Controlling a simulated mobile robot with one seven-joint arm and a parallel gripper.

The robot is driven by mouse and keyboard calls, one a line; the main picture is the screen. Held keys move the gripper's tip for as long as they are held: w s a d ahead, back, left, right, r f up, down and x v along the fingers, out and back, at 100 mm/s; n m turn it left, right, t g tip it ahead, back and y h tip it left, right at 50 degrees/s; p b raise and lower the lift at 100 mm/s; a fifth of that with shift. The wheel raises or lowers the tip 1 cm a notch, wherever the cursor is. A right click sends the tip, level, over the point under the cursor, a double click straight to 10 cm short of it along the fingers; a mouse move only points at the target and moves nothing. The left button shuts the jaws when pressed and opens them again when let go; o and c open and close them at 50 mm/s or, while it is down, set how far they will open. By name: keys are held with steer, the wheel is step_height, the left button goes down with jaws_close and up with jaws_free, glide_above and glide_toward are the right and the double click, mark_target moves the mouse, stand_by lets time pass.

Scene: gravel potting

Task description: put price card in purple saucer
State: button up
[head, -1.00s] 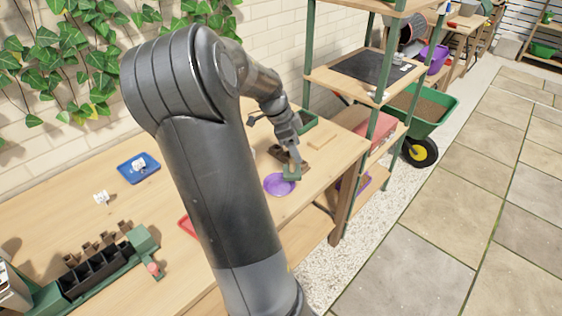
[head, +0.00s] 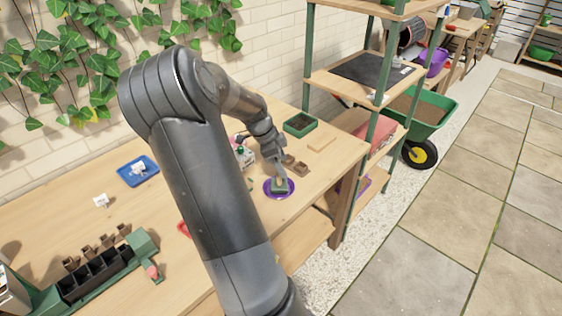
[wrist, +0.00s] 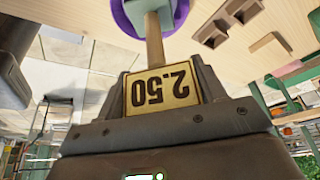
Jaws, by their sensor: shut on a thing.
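The price card (wrist: 162,88) is a yellow card marked 2.50 on a wooden stake (wrist: 154,42) with a green base (head: 279,187). My gripper (head: 279,174) is shut on it, pointing down over the purple saucer (head: 267,191). The saucer lies on the wooden bench near its front right edge. In the head view the green base shows within the saucer's outline. The saucer also shows behind the base in the wrist view (wrist: 119,17). I cannot tell whether the base touches the saucer.
Small brown pots (head: 300,169) stand just right of the saucer. A green tray (head: 300,124) and a wooden board (head: 322,143) lie farther back. A blue tray (head: 138,171) is at the left. A shelf rack (head: 375,100) stands beyond the bench's right end.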

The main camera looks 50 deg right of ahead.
steer(key=shift+f, duration=0.3)
steer(key=o, duration=1.5)
steer(key=shift+f, duration=0.1)
steer(key=shift+c, duration=0.2)
steer(key=v, duration=1.3)
steer(key=s+a+r+n+t+y, duration=0.1)
steer(key=s+a+r+n+t, duration=0.15)
steer(key=a+n, duration=0.55)
steer(key=s+a+r+n+t+y, duration=0.25)
steer(key=a+n, duration=0.25)
steer(key=a, duration=0.5)
steer(key=s+a+r+n+t, duration=0.1)
steer(key=s+a+n+t, duration=0.1)
steer(key=s+a+n, duration=0.3)
steer(key=s+a+r+n+t, duration=0.1)
steer(key=s+a+n, duration=0.5)
steer(key=a+n, duration=0.3)
steer(key=shift+s+a+r+t, duration=0.25)
steer(key=shift+a+t, duration=0.15)
steer(key=shift+a, duration=0.6)
